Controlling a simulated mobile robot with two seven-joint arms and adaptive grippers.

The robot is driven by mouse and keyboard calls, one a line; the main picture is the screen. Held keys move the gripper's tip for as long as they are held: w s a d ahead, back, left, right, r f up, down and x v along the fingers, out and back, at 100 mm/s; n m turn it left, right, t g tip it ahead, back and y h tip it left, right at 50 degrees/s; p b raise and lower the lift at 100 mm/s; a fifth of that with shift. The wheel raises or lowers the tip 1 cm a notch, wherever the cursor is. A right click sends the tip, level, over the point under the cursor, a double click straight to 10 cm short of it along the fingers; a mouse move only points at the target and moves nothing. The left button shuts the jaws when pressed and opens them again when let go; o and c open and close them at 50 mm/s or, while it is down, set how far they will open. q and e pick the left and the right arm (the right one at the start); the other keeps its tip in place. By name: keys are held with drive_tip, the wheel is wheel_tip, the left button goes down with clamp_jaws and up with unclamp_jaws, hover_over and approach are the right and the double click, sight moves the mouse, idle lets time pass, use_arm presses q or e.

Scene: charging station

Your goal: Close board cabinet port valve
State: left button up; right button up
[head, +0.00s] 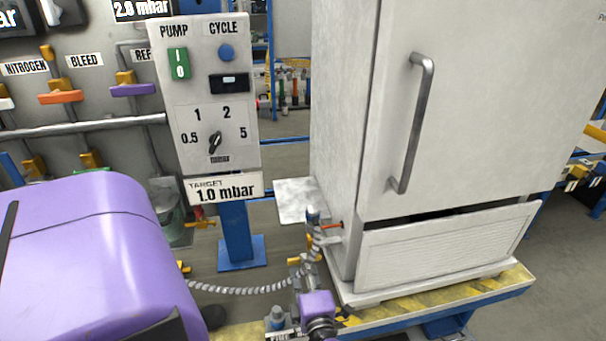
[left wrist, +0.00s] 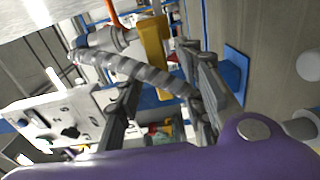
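The cabinet (head: 345,110) is pale grey, and its side port (head: 325,238) is low on its left side. A grey ribbed hose (head: 240,289) hangs from the port area. It also crosses the left wrist view (left wrist: 135,70). A yellow valve lever (left wrist: 154,55) sits behind the hose, beside the port fittings. A red-orange part (left wrist: 110,12) is farther up. My left gripper (left wrist: 162,92) has its dark fingers apart, with the lever and hose in line with the gap. Contact is unclear. In the head view my left gripper (head: 302,272) is small and partly hidden. My right gripper is not in view.
A control panel (head: 182,90) with a dial stands left of the cabinet on a blue post (head: 235,225). Valves with orange (head: 61,97) and purple (head: 132,90) handles line the wall panel. The cabinet's blue-edged platform (head: 480,300) bounds the lower right.

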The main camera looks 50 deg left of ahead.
use_arm(q)
drive_tip(key=v, duration=0.8)
drive_tip(key=shift+s+d, duration=0.2)
drive_tip(key=shift+d, duration=0.05)
drive_tip(key=shift+d, duration=0.1)
